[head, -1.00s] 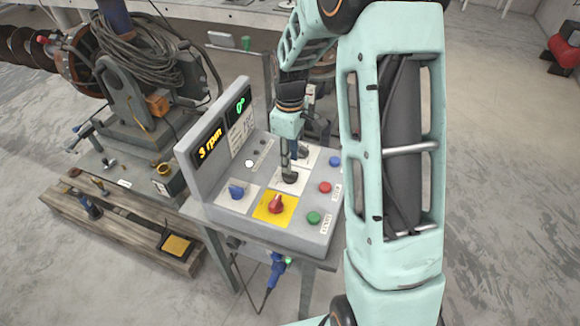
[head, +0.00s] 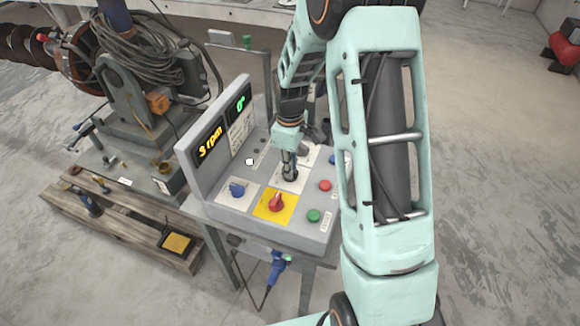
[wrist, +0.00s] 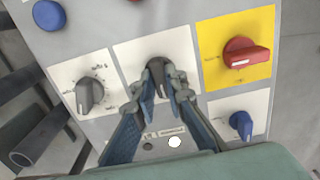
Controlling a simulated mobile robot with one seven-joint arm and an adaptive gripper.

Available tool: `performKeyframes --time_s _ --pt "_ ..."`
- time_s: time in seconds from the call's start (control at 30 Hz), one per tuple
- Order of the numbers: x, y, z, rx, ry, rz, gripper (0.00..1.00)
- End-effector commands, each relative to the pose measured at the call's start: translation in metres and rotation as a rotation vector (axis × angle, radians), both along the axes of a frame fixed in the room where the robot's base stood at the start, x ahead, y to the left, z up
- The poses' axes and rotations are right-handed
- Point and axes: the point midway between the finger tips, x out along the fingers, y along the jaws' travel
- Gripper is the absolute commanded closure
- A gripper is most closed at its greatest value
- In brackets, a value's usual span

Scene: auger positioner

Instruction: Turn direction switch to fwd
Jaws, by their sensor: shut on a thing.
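The control panel (head: 262,222) stands at the middle of the head view. My gripper (head: 290,178) reaches down to it and is shut on the dark grey knob (wrist: 158,66) on the middle white plate. In the wrist view my gripper (wrist: 161,90) has one finger on either side of this knob. The fingers cover part of the knob, and the lettering around it is too small to read, so I cannot tell its setting or confirm by label that it is the direction switch.
A red knob on a yellow plate (wrist: 240,55), a blue knob (wrist: 241,124) and another grey knob (wrist: 89,95) sit close around the gripped one. Green (head: 314,216) and red (head: 325,186) buttons line the right side. The upright display (head: 212,140) stands behind on the left.

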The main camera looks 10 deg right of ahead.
Motion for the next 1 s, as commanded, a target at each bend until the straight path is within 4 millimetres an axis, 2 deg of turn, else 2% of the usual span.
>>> performKeyframes --time_s 0.43,1.0 --pt "0.0005 0.0004 -0.0007 0.0 -0.001 -0.087 1.0" --pt "0.0005 0.0002 -0.0009 0.0 -0.001 -0.543 1.0"
